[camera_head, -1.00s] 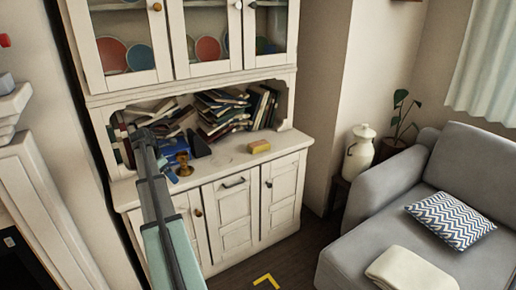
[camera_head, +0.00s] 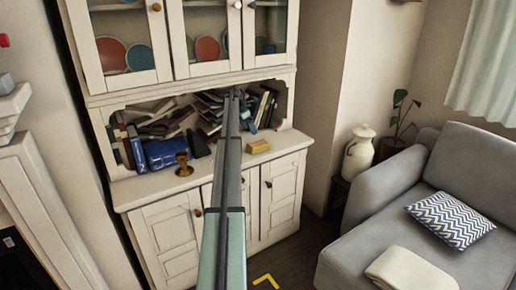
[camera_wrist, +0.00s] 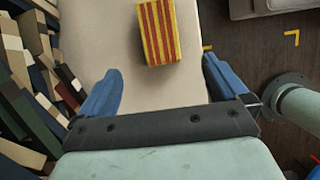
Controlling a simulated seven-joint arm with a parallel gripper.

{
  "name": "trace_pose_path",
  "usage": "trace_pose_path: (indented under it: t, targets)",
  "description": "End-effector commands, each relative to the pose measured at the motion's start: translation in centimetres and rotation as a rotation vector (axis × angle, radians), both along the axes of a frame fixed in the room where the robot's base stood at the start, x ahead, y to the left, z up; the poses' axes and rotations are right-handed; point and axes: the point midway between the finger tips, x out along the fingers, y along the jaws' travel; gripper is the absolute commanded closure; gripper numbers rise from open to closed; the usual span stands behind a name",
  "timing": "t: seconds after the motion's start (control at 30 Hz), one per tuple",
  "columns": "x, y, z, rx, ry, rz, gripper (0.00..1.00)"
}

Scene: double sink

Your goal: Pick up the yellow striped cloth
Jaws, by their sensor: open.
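The yellow cloth (camera_head: 258,146) lies on the cabinet's counter, right of my arm in the head view. In the wrist view the cloth (camera_wrist: 157,31) is a folded block with red stripes, at the top of the picture, beyond the fingertips and between their lines. My gripper (camera_wrist: 161,80) has its two blue fingers spread wide, with nothing between them. In the head view my arm reaches to the counter near the books, and its fingers cannot be made out there.
Piled books (camera_head: 215,108) fill the shelf behind the counter (camera_head: 225,160); they also show at the left of the wrist view (camera_wrist: 35,75). A brass object (camera_head: 184,164) and a blue book (camera_head: 165,153) stand left of my arm. The counter around the cloth is clear.

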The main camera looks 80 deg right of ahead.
Motion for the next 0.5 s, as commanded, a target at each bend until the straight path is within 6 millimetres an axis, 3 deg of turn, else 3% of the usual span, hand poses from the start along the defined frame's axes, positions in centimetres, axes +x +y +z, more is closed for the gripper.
trace_pose_path:
  t: [0.17,0.5]
  targets:
    - [-0.5,-0.4,-1.5,0.001,0.001,0.0,0.0]
    - [-2.1,-1.9,-6.6,0.001,0.0,0.0,0.0]
